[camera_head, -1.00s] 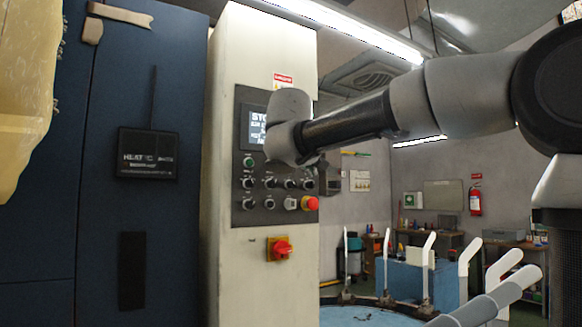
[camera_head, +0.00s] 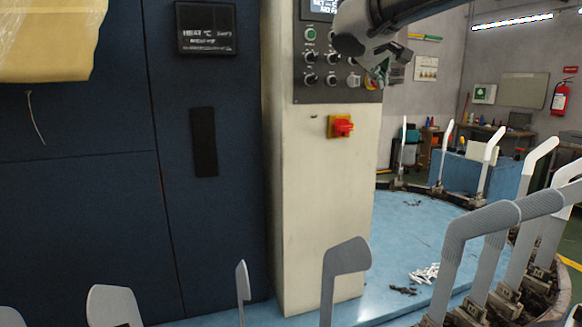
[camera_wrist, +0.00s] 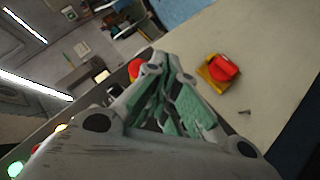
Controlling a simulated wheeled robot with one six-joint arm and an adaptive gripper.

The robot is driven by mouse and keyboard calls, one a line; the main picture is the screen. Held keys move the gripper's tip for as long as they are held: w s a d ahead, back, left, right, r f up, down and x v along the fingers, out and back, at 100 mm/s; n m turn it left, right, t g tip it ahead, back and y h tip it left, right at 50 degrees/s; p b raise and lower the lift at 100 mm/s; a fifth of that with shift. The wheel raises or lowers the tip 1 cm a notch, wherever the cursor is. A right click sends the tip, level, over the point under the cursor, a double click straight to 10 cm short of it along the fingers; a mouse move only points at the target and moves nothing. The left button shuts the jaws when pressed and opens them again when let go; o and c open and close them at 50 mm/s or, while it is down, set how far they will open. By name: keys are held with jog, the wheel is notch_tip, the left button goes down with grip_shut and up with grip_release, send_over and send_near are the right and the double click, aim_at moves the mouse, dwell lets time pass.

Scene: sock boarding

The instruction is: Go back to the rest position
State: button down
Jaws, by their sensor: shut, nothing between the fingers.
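My gripper (camera_head: 384,72) is at the upper middle of the head view, in front of the right part of the cream control cabinet's button panel (camera_head: 322,70). In the wrist view its green-padded fingers (camera_wrist: 178,105) are closed together with nothing held.
Upright sock forms (camera_head: 343,262) ring a blue round table (camera_head: 400,235); some at right wear grey socks (camera_head: 500,215). White clips (camera_head: 425,272) lie on the table. A dark blue machine (camera_head: 80,200) stands left, with a yellowish bundle (camera_head: 50,40) hanging at its top.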

jog(key=s+d+f+g+y, duration=0.1)
jog(key=s+d+f+g, duration=0.25)
jog(key=s+f, duration=0.4)
jog(key=s+d+f+g+y, duration=0.2)
jog(key=s+d+f, duration=0.3)
jog(key=f, duration=0.4)
jog(key=s+d+f+m+y, duration=0.1)
jog(key=s+d+f+m, duration=0.1)
jog(key=s+f, duration=0.3)
jog(key=s+d+f+m+y, duration=0.1)
jog(key=s+d+f, duration=0.3)
jog(key=s, duration=0.9)
jog(key=shift+f+m+g, duration=0.35)
jog(key=shift+f+m, duration=0.05)
jog(key=shift+m, duration=0.1)
jog(key=c, duration=2.2)
grip_release()
